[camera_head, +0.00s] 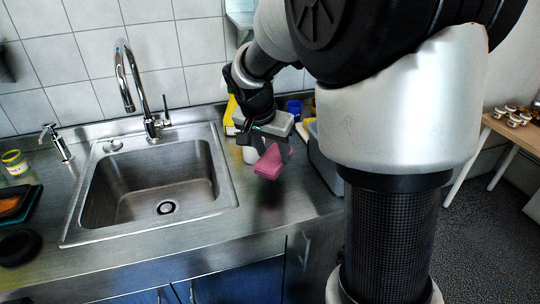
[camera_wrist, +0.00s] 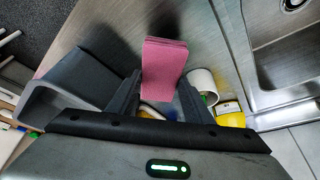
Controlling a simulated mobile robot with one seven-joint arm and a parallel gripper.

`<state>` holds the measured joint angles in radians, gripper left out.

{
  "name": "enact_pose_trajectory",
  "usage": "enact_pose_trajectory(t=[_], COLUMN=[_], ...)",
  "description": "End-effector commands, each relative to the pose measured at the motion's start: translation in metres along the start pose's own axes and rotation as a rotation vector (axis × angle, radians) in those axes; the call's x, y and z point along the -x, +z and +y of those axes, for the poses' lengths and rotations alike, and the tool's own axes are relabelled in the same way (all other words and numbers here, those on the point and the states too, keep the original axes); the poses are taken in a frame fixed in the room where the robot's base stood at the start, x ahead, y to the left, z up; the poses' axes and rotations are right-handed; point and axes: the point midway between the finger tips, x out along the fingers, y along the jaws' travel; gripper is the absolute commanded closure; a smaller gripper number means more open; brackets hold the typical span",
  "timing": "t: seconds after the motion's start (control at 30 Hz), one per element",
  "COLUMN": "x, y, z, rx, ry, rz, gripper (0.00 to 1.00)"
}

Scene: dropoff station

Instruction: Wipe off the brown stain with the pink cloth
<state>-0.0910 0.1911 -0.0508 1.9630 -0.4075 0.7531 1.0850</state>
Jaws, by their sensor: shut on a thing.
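The pink cloth (camera_head: 270,162) hangs from my gripper (camera_head: 270,146) above the steel counter, to the right of the sink. In the wrist view the folded pink cloth (camera_wrist: 164,66) sits between the two dark fingers of my gripper (camera_wrist: 160,92), which are shut on it. The cloth appears held above the counter, with a dark shadow on the steel below it. I cannot make out a brown stain in either view; my arm and the cloth hide part of the counter.
The sink (camera_head: 160,185) with its tap (camera_head: 150,120) lies left of my gripper. A grey bin (camera_wrist: 75,75) stands close to my fingers. A white cup (camera_wrist: 203,82) and a yellow bottle (camera_wrist: 230,112) are close on the other side. The counter's front strip (camera_head: 185,245) is clear.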

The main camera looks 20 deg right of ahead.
Motion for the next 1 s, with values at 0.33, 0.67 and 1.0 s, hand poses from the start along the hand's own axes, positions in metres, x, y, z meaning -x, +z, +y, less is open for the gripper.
enact_pose_trajectory(t=[0.33,0.67,1.0], x=[0.021,0.020,0.016], y=[-0.017,-0.017,0.001], z=[0.002,0.002,0.000], rx=[0.001,0.001,0.122], ry=[-0.001,-0.001,-0.051], rz=[-0.001,0.000,-0.002], gripper=[0.75,0.75,0.75])
